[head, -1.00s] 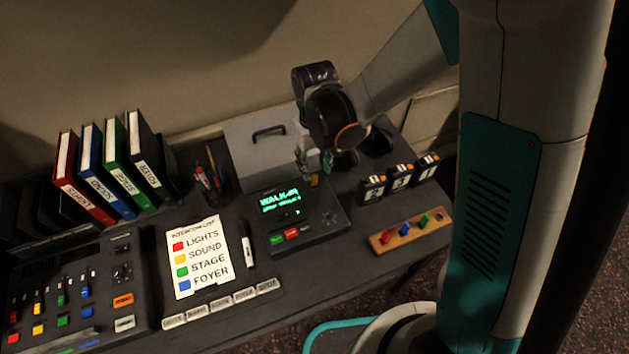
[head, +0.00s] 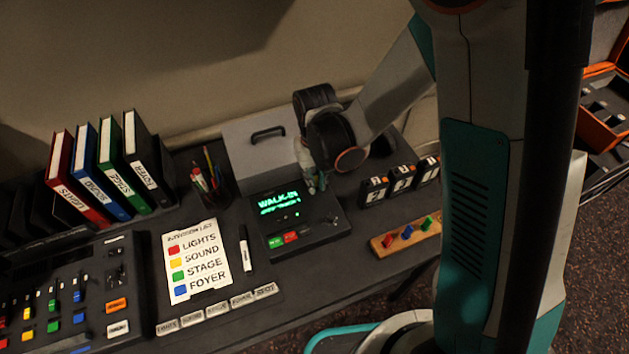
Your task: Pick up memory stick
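My gripper (head: 316,184) points down at the back right of the black console (head: 322,232) with the lit green screen. Its fingertips are small and partly hidden, so I cannot tell whether they are open or shut. No memory stick shows clearly at the fingers; the spot between and below them is hidden. A wooden block (head: 385,252) to the right front holds small red (head: 389,240), blue (head: 407,231) and green (head: 428,222) pieces that look like memory sticks. The block's right end is partly behind my arm.
Three black numbered boxes (head: 401,180) stand right of the console. A grey case (head: 245,160) stands behind it. A pen cup (head: 212,188), a marker (head: 245,248) and a colour label sheet (head: 197,262) lie left. An orange case (head: 606,125) is at far right.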

